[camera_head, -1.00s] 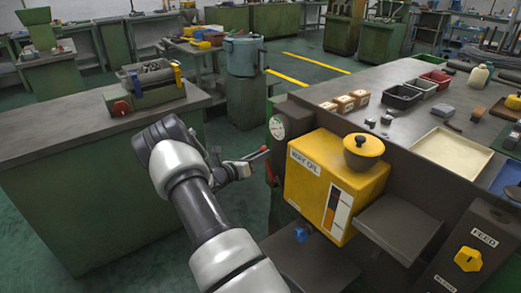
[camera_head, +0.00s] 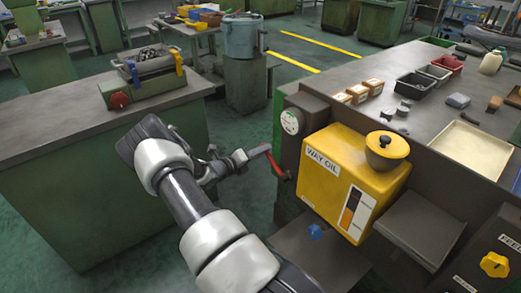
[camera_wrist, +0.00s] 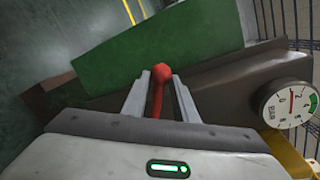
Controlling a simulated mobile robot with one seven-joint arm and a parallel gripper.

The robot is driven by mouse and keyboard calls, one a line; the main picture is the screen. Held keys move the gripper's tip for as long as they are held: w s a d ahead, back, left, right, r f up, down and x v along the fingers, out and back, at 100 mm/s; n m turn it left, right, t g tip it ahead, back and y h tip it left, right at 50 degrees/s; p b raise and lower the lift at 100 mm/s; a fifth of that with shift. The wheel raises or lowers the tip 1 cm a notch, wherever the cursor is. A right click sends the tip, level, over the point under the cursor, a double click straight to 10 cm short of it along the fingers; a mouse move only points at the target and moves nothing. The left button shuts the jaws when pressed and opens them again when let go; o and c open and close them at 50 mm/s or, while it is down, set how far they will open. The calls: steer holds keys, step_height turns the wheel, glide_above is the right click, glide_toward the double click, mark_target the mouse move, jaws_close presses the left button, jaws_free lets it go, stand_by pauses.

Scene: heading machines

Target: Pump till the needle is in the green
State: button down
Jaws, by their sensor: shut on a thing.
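My gripper (camera_head: 262,152) is at the left side of the yellow way oil pump unit (camera_head: 350,180). It is shut on the red pump lever (camera_head: 277,163). In the wrist view the lever's red rounded end (camera_wrist: 160,72) stands between the two fingers (camera_wrist: 160,92). The round white gauge (camera_head: 292,121) is on the machine's front, above and left of the oil tank. In the wrist view the gauge (camera_wrist: 287,105) shows BAR, numbers and a green arc at its right edge. Its thin needle appears outside the green, but its exact reading is too small to tell.
A dark machine bench (camera_head: 440,115) with trays and small blocks lies to the right. A dark shelf (camera_head: 420,225) juts out beside the tank. Green floor lies between cabinet and machine.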

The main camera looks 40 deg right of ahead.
steer(key=shift+a+f, duration=0.1)
steer(key=shift+f, duration=0.1)
steer(key=c, duration=1.7)
jaws_free()
steer(key=shift+r, duration=0.1)
steer(key=shift+c, duration=0.2)
steer(key=a+r+p, duration=0.2)
steer(key=a+r, duration=0.1)
steer(key=a, duration=1.4)
